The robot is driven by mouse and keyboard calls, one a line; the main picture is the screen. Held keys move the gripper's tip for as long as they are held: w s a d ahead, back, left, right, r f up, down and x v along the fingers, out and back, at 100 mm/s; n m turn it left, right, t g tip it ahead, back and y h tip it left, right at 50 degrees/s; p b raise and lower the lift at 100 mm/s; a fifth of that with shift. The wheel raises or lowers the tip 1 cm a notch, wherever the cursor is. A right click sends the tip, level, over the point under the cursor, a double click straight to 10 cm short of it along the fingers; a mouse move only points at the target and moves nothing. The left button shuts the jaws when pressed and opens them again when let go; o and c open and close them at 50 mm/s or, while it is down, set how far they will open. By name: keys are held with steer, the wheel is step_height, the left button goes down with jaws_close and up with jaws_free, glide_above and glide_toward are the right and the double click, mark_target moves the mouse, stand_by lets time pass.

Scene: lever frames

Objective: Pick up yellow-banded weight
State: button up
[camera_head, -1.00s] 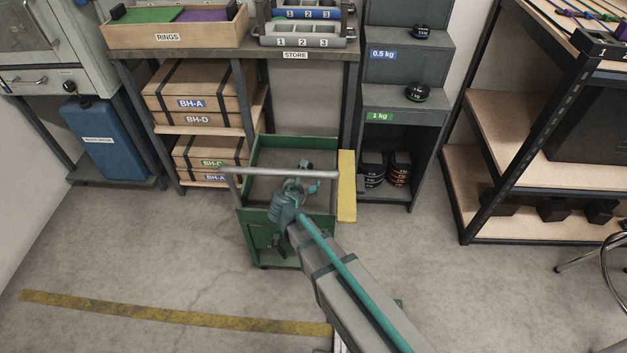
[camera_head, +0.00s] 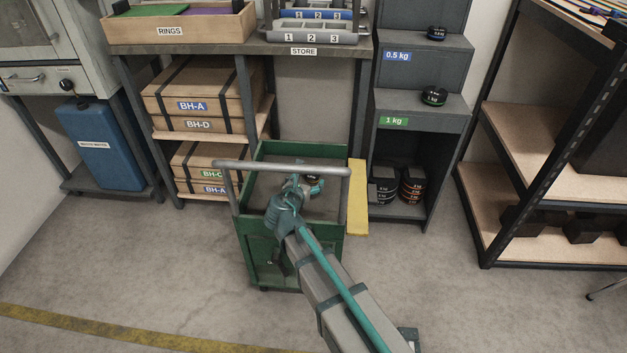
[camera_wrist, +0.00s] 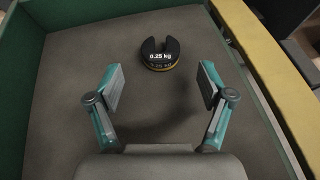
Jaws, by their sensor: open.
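The yellow-banded weight (camera_wrist: 160,54) is a black slotted disc marked 0.25 kg with a yellow band low on its side. It lies on the grey bed of the green cart (camera_wrist: 75,14), ahead of my gripper in the wrist view. My gripper (camera_wrist: 160,88) is open and empty, its two fingers spread wide, with the weight beyond and between the fingertips. In the head view my gripper (camera_head: 303,187) is over the cart bed, and the weight (camera_head: 315,184) shows partly behind it.
A yellow strip (camera_head: 357,198) runs along the cart's right side. A grey handle rail (camera_head: 285,167) crosses above the cart. The dark shelf unit (camera_head: 395,225) at right holds other weights. Open floor (camera_head: 150,270) lies to the left.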

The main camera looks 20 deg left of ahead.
mark_target(311, 177)
steer(key=b+x, duration=0.3)
steer(key=x, duration=0.2)
steer(key=shift+w, duration=0.15)
steer(key=c, duration=1.4)
